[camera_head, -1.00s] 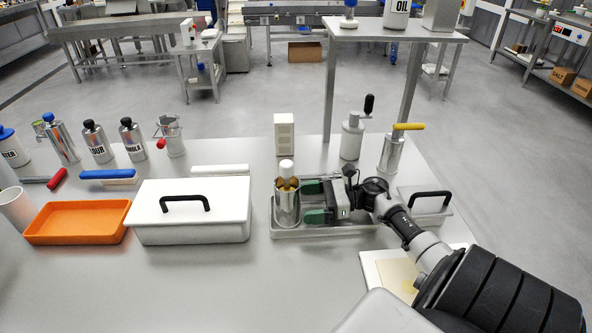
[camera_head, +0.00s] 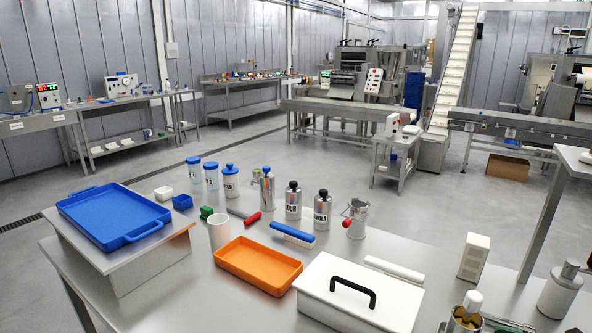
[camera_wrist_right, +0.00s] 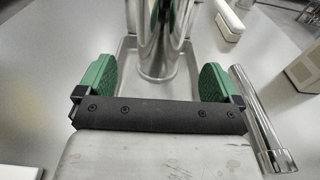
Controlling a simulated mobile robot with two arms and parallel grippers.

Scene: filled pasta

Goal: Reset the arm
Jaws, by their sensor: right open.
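In the right wrist view my right gripper (camera_wrist_right: 158,77) has its two green-padded fingers spread wide apart. A shiny metal cylinder (camera_wrist_right: 158,42) stands upright ahead, in line with the gap between the fingers. It stands in a shallow grey metal tray (camera_wrist_right: 125,52). Nothing is seen clamped between the pads. In the head view the same cylinder (camera_head: 463,325) shows at the bottom edge, with a white-topped tool in it. A bit of green from my right gripper shows beside it; the rest of that arm is out of frame. My left gripper is in neither view.
A white lidded box (camera_head: 330,308), an orange tray (camera_head: 258,266) and a white cup (camera_head: 219,232) stand on the table. A blue tray (camera_head: 112,212) lies on a raised metal stand at left. A shiny metal rod (camera_wrist_right: 262,118) lies close right of the right gripper.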

